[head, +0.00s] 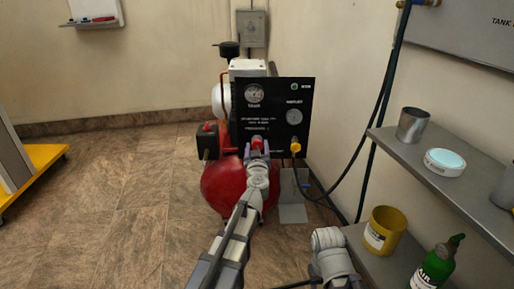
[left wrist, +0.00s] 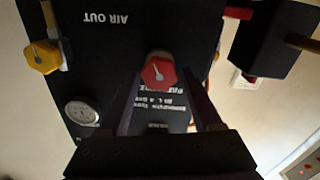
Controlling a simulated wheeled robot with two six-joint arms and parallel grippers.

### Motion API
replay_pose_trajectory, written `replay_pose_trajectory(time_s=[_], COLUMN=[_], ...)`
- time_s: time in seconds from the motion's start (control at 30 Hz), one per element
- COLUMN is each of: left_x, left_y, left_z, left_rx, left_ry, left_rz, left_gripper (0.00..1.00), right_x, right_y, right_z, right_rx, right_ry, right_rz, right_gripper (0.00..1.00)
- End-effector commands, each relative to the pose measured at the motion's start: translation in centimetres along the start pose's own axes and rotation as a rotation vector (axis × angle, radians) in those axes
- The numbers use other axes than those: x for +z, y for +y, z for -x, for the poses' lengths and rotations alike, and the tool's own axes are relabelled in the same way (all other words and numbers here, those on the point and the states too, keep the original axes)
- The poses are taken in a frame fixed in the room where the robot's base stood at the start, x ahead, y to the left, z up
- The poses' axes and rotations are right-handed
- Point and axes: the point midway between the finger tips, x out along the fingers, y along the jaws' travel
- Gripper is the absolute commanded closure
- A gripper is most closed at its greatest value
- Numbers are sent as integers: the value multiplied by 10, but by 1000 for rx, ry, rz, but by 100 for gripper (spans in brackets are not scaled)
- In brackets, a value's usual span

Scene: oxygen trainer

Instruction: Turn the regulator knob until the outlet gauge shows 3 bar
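The black panel (head: 275,122) carries a red knob (head: 256,142), which I take for the regulator knob. The outlet gauge (head: 293,116) is on its right side; its needle is too small to read. My left gripper (head: 257,153) is right at the red knob. In the left wrist view, which looks upside down, the red knob (left wrist: 158,72) sits between the fingertips of my left gripper (left wrist: 162,80). The fingers stand apart, with a gap visible on the right side, and I see no firm grip. The outlet gauge (left wrist: 82,112) is at lower left. My right gripper is not visible.
A yellow knob (head: 295,147) sits right of the red one, by the AIR OUT label. A black box (head: 209,141) juts out left of the panel. Shelves (head: 435,175) with cans and a green bottle (head: 437,263) stand at right.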

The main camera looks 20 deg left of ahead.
Motion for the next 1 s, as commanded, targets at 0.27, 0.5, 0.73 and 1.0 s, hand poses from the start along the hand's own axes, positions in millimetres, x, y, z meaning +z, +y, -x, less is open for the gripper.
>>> replay_pose_trajectory(time_s=[0.27, 0.5, 0.73, 1.0], left_x=[0, 0, 0, 0], left_y=[0, 0, 0, -1], left_z=[0, 0, 0, 0], left_rx=[0, 0, 0, 0], left_ry=[0, 0, 0, 0], left_rz=[0, 0, 7, 110], left_gripper=[66, 94, 100, 100], right_x=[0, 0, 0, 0], right_y=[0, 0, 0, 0], right_z=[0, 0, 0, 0], right_rx=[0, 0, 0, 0], right_ry=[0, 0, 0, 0], right_rz=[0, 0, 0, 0], right_gripper=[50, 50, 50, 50])
